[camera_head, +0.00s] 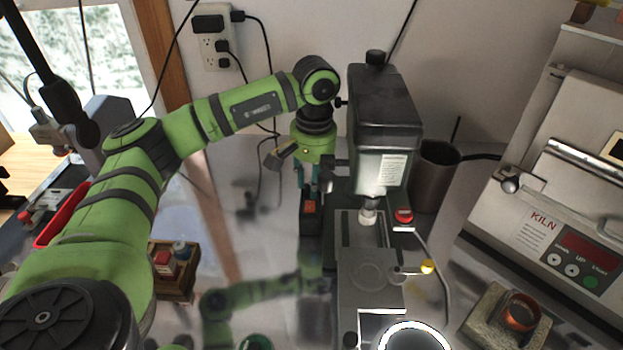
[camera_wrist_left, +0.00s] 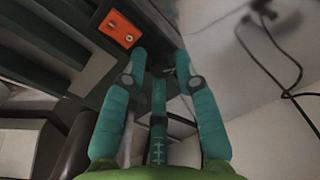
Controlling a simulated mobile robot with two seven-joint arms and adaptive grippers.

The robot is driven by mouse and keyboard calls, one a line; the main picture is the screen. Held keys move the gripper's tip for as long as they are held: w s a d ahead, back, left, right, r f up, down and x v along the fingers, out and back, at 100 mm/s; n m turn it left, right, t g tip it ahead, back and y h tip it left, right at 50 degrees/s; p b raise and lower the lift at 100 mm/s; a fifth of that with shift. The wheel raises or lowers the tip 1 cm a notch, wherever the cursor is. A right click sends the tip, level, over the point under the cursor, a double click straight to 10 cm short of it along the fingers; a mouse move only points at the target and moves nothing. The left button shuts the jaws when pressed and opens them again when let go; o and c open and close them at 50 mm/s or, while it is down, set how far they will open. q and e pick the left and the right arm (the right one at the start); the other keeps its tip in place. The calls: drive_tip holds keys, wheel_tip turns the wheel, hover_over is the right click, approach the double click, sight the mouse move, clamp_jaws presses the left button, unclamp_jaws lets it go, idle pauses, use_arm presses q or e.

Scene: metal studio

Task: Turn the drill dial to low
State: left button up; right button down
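The drill press (camera_head: 385,110) stands in the middle of the head view, with a dark head, a pale label and a grey table below. I cannot make out its dial for certain; a small dark knob (camera_head: 340,102) sticks out on the left of its head. My left gripper (camera_head: 309,187) points down just left of the press, above a dark box with an orange plate (camera_head: 311,207). In the left wrist view, the teal fingers (camera_wrist_left: 161,58) are apart, with no object clearly held. The orange plate (camera_wrist_left: 119,28) is beyond the left finger. My right gripper is not in view.
A red button (camera_head: 404,215) is on the right of the press. A dark cup (camera_head: 435,170) stands behind it. A kiln (camera_head: 560,190) is at the right. A wooden box (camera_head: 176,285) with small items is at the left. Dark cables hang on the wall.

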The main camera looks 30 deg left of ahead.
use_arm(q)
wheel_tip(320, 180, up, 12)
drive_tip(key=shift+d, duration=0.15)
idle(0.4)
idle(0.5)
